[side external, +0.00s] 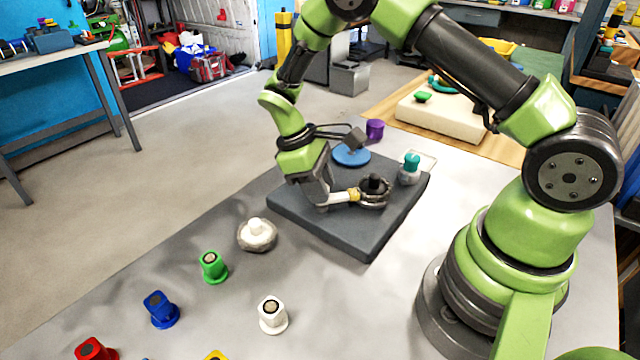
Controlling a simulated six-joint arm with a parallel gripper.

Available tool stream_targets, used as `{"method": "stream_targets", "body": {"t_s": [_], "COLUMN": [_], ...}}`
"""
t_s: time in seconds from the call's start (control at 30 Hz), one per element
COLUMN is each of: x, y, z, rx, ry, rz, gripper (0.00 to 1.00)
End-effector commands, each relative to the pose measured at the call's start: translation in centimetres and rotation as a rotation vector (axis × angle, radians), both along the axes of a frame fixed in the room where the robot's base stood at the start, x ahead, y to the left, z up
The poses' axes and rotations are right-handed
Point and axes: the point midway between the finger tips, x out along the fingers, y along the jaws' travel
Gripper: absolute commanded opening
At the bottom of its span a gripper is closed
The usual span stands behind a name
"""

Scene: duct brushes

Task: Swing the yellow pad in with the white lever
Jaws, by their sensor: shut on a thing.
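A dark grey square plate (365,242) lies on the table. On it, a dark ring (373,199) surrounds a black knob (375,183). A short white lever (338,198) extends left from the ring. A small yellow piece (353,194) sits where the lever meets the ring; I cannot tell whether it is the yellow pad, or whether it touches the knob. My gripper (323,206) points down over the plate's left part and is shut on the lever's left end. The fingers partly hide that end.
A blue disc (351,156) and a teal-topped knob (411,166) stand behind the ring. A white-topped round piece (257,235) stands left of the plate. Green (213,267), blue (160,310), white (272,315) and red (95,350) pieces stand in front. A purple piece (375,129) is behind.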

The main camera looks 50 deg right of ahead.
Motion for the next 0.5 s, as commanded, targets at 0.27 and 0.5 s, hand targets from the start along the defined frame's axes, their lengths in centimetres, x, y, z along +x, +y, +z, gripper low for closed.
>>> {"method": "stream_targets", "body": {"t_s": [0.27,0.5], "x": [0.01,0.01], "y": [0.00,-0.01], "z": [-0.01,-0.02], "rx": [0.000,0.000], "ry": [-0.001,-0.001], "rz": [0.053,0.057], "gripper": [0.00,0.00]}}
